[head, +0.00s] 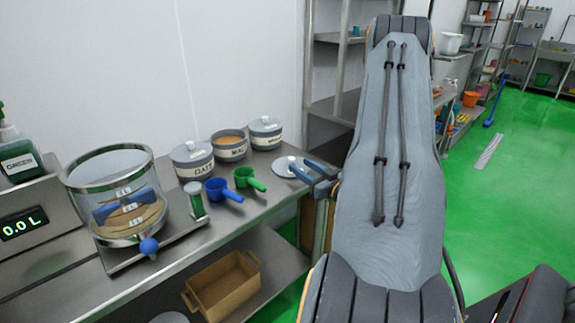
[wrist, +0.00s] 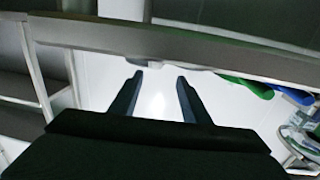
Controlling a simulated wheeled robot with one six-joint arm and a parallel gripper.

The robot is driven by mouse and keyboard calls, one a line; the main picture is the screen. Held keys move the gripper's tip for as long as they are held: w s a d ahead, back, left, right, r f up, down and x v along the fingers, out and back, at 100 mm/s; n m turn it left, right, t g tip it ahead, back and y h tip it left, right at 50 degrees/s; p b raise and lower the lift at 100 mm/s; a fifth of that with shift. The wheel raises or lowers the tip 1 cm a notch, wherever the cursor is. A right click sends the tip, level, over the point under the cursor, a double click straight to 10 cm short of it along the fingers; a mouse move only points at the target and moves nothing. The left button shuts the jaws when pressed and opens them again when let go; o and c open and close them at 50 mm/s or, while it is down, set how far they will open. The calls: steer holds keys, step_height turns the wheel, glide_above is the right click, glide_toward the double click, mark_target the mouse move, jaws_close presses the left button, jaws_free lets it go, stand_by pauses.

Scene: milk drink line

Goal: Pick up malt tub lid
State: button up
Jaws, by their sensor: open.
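The malt tub lid (head: 286,167) is a pale disc with a white knob, lying flat on the steel table to the right of the tubs. The malt tub (head: 229,151) stands open behind it, with tan powder inside. My gripper (head: 304,170) is open, reaching in from the right at the lid's right side, low and close to the knob. It partly covers the lid. In the wrist view my gripper's two dark fingers (wrist: 160,78) are apart, with pale area between them; I cannot clearly make out the lid there.
The oats tub (head: 192,163) and another lidded tub (head: 265,134) flank the malt tub. A green scoop (head: 248,178) and a blue scoop (head: 222,190) lie left of the lid. A glass vessel (head: 118,190) stands farther left. A tan crate (head: 224,284) sits on the lower shelf.

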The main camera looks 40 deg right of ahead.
mark_target(294, 160)
steer(key=shift+w+d+p, duration=0.3)
steer(key=shift+w, duration=0.4)
steer(key=shift+w+d+f+p, duration=0.15)
steer(key=shift+w+p, duration=0.25)
steer(key=shift+w, duration=0.7)
steer(key=shift+w+d+p, duration=0.15)
steer(key=shift+w+p, duration=0.2)
steer(key=shift+w, duration=0.7)
jaws_close()
steer(key=shift+r, duration=0.2)
